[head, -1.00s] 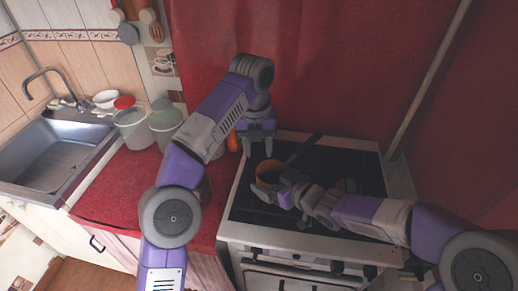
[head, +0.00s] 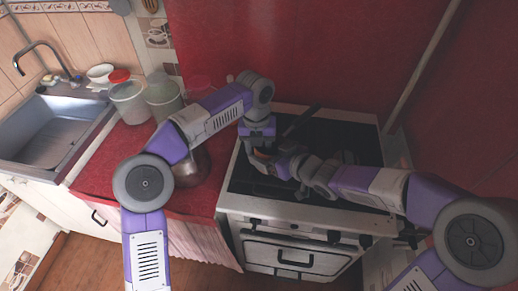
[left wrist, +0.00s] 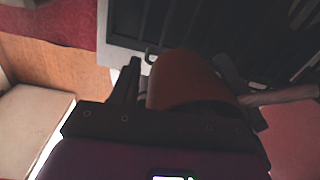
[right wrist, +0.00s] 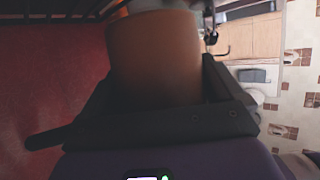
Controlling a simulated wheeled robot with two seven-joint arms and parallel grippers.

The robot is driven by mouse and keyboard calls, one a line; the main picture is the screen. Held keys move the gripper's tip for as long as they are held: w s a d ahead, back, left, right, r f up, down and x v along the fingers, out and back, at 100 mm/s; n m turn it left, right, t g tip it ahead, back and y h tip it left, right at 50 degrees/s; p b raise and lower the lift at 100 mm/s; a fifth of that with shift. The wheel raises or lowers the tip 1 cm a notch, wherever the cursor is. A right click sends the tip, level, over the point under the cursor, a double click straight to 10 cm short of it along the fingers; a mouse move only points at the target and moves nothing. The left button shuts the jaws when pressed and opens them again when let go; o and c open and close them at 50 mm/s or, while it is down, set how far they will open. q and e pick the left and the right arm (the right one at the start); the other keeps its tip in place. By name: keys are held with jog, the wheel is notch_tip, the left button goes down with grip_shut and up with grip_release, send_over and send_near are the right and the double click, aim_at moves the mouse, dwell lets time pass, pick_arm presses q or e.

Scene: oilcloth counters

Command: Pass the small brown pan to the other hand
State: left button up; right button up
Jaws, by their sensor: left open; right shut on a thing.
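The small brown pan (left wrist: 188,80) is orange-brown with a dark handle (head: 302,121) that points up and right in the head view. Its body is mostly hidden there behind my grippers, over the stove. My right gripper (head: 283,166) is shut on the pan, whose round wall also fills the space between its fingers in the right wrist view (right wrist: 155,62). My left gripper (head: 259,148) is open, right above the pan. In the left wrist view its fingers stand on either side of the pan's wall; I cannot tell if they touch it.
The black-topped stove (head: 345,185) lies below both grippers. On the red counter (head: 115,165) to the left are clear containers (head: 128,103) and a metal pot (head: 192,168) partly behind my left arm. The sink (head: 48,130) is at far left.

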pick_arm(q)
jog(key=shift+f, duration=0.35)
pick_arm(e)
jog(key=shift+r, duration=0.1)
pick_arm(q)
jog(key=shift+c, duration=0.4)
grip_shut()
